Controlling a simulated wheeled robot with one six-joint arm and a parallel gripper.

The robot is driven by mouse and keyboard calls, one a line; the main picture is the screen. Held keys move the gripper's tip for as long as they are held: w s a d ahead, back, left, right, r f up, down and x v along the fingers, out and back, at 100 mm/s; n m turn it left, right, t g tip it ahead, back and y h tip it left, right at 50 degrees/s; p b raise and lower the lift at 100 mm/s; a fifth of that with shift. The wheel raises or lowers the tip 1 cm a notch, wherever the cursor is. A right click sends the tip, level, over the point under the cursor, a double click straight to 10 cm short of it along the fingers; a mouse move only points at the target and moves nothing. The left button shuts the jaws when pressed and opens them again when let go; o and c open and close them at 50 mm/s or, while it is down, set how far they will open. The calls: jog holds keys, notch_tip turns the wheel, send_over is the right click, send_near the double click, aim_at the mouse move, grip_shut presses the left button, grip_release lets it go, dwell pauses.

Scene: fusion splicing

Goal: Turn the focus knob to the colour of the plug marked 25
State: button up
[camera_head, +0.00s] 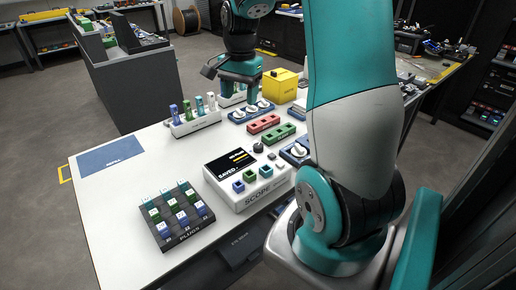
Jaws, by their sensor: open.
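The dark plug tray (182,240), lettered PLUGS, stands at the front left. It holds rows of blue, green and pale teal-topped plugs (168,211); their numbers are too small to read, so I cannot pick out 25. The white scope box (258,198) beside it shows SAVED on its screen. A black knob (258,147) stands behind it. White knobs sit on a blue plate (237,115) farther back and on another blue plate (288,156), partly hidden by my arm. I cannot tell which is the focus knob. My gripper (240,92) is open, near the far plate's knobs.
A white rack (196,126) with upright blue and teal pieces stands left of my gripper. A yellow box (280,86) is to its right. Red (263,124) and green (278,135) socket blocks lie between the plates. A blue mat (111,156) lies at the left; white table around it is clear.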

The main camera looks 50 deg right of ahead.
aim_at(258, 145)
jog(key=s+d+f+m, duration=0.1)
jog(key=d+f+m, duration=0.25)
jog(key=d, duration=0.25)
notch_tip(258, 145, down, 16)
jog(key=shift+s+r, duration=0.15)
jog(key=c, duration=0.9)
